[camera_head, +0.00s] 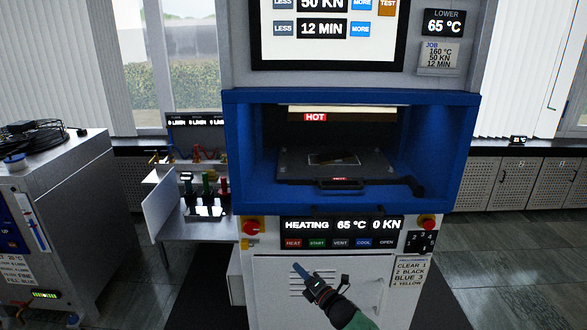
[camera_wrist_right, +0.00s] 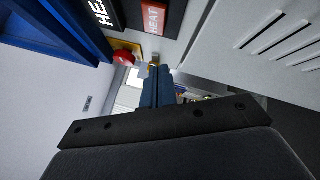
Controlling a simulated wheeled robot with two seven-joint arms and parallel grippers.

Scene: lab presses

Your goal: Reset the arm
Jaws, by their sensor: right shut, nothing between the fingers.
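My right gripper (camera_head: 298,270) is in front of the press's lower white panel, below the button row. Its blue fingers are shut and empty. The press (camera_head: 233,150) has a blue frame around an open chamber. A dark tray with a handle lies inside under a HOT label. The press's display (camera_head: 340,225) reads HEATING 65 °C 0 KN, above the HEAT, START, VENT, COOL and OPEN buttons. My left gripper does not show.
A red knob (camera_head: 252,229) is at the panel's left and another (camera_head: 427,222) at its right. A side table (camera_head: 190,230) with coloured handles stands left of the press. A grey machine (camera_head: 60,200) stands at the far left. The floor at right (camera_head: 520,260) is clear.

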